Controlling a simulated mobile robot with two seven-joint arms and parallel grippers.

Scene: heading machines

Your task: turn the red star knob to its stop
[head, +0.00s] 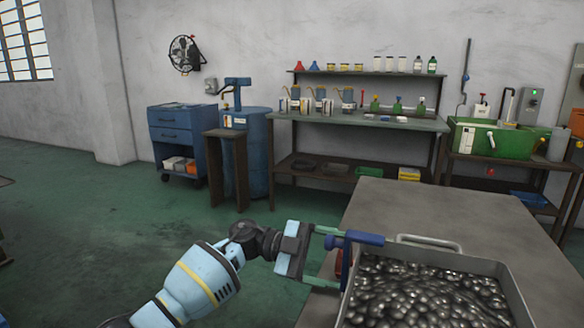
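I cannot make out a red star knob for certain. A small red patch (340,264) shows between the fingers of my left gripper, mostly hidden, and its shape is unclear. A tiny red spot (491,172) shows under the right-hand bench, too small to tell. My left gripper (333,257) reaches in from the left, beside the left rim of a metal tray. Its green fingers are spread wide apart. A blue bar (364,238) lies at the upper fingertip; I cannot tell what it belongs to. My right gripper is out of view.
The grey tray (428,252) of dark shiny pieces sits on a grey table (460,205) at front right. A bench (395,122) with bottles and a shelf stands behind. A green machine (497,140) is at right, a blue drum (258,155) and cabinet (175,135) at left.

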